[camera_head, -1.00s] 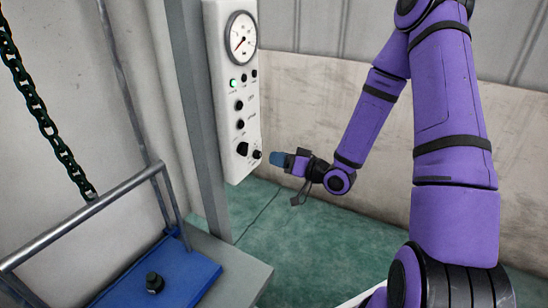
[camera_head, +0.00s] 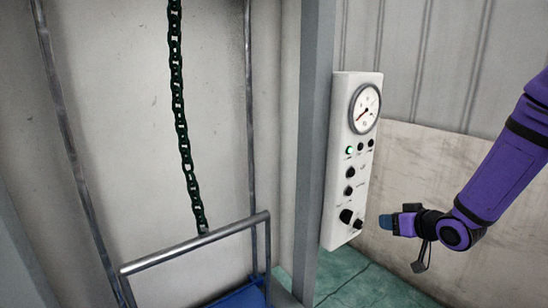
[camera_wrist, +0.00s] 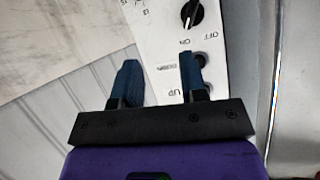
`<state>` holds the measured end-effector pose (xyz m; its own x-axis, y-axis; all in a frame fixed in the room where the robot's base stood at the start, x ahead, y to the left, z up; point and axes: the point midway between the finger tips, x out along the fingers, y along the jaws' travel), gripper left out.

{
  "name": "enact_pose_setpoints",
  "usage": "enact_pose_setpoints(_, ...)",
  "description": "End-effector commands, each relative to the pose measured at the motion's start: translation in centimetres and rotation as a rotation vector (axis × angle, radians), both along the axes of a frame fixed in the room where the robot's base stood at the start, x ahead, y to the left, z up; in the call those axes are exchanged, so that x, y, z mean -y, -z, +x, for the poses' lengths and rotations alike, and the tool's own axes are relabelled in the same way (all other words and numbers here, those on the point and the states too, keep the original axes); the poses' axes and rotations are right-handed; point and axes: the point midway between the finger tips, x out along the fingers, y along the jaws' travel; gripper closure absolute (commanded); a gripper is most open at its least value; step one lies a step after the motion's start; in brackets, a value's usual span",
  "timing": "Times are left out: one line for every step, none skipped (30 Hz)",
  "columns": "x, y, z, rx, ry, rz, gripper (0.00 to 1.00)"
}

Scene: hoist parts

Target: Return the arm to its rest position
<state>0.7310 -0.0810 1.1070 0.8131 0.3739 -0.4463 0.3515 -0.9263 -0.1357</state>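My gripper (camera_head: 385,222) is at the end of my purple arm (camera_head: 500,170), to the right of the white control panel (camera_head: 340,170). In the wrist view my gripper (camera_wrist: 160,82) shows two blue fingers spread apart with nothing between them. Beyond them are the panel's black knob (camera_wrist: 189,14) and dark buttons (camera_wrist: 198,60), with the labels OFF, ON, DOWN and UP. The head view cannot show how far the fingertips are from the panel, though a gap is visible. A green light (camera_head: 349,150) is lit on the panel, below a round gauge (camera_head: 365,108).
A grey post (camera_head: 312,150) stands left of the panel. A dark green chain (camera_head: 183,130) hangs above a metal-railed frame (camera_head: 195,243) with a blue platform (camera_head: 245,297). A beige wall (camera_head: 430,170) stands behind my arm. Green floor (camera_head: 360,285) shows below.

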Motion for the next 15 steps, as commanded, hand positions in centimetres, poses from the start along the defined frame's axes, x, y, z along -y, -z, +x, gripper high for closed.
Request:
enact_pose_setpoints(0.2, -1.2, -0.2, -0.011, 0.017, -0.054, 0.61)
enact_pose_setpoints(0.4, -1.8, -0.3, -0.023, 0.031, -0.083, 0.61)
enact_pose_setpoints(0.6, -2.5, -0.6, -0.039, 0.048, -0.122, 0.61)
enact_pose_setpoints(0.8, -3.1, -0.8, -0.05, 0.063, -0.148, 0.61)
enact_pose_setpoints(1.0, -3.6, -1.1, -0.062, 0.077, -0.173, 0.61)
enact_pose_setpoints(1.3, -4.4, -1.5, -0.078, 0.097, -0.204, 0.61)
enact_pose_setpoints(1.4, -5.0, -1.8, -0.09, 0.112, -0.226, 0.61)
enact_pose_setpoints(1.5, -5.6, -2.2, -0.102, 0.126, -0.248, 0.61)
enact_pose_setpoints(1.8, -6.5, -2.7, -0.118, 0.147, -0.273, 0.61)
enact_pose_setpoints(1.9, -7.1, -3.2, -0.129, 0.162, -0.291, 0.61)
enact_pose_setpoints(2.0, -7.7, -3.6, -0.142, 0.178, -0.307, 0.61)
enact_pose_setpoints(2.2, -8.6, -4.3, -0.158, 0.197, -0.327, 0.61)
enact_pose_setpoints(2.2, -9.2, -4.8, -0.17, 0.212, -0.34, 0.61)
enact_pose_setpoints(2.4, -9.8, -5.4, -0.183, 0.227, -0.353, 0.61)
enact_pose_setpoints(2.4, -10.7, -6.2, -0.2, 0.246, -0.366, 0.61)
